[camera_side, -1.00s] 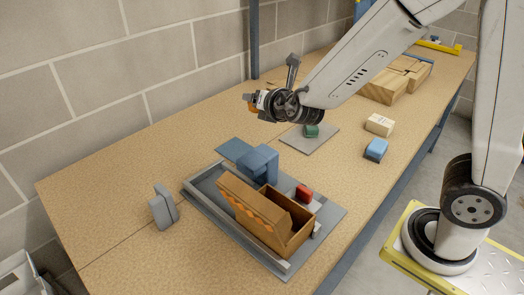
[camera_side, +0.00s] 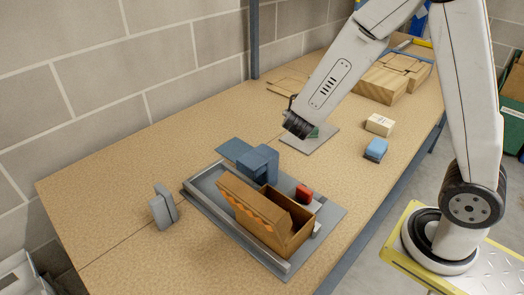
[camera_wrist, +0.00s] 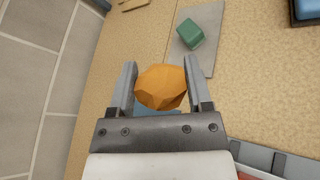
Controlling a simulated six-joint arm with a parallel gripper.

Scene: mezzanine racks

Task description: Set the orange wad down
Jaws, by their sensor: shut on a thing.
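The orange wad (camera_wrist: 160,88) is a faceted lump between the two fingers of my gripper (camera_wrist: 158,78) in the wrist view. My gripper is shut on it. A blue surface shows just behind the wad, between the fingers. In the side view the dark wrist end of my arm is above the table, just behind the blue blocky piece (camera_side: 262,163). The fingers and the wad are hidden there. The gap under the wad cannot be judged.
A grey mat (camera_side: 325,142) with a green block (camera_wrist: 190,34) lies beyond the wad. A grey tray (camera_side: 207,201) holds an open brown box (camera_side: 268,243) and a red block (camera_side: 304,194). Blue (camera_side: 376,149) and cream blocks (camera_side: 380,125) stand right.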

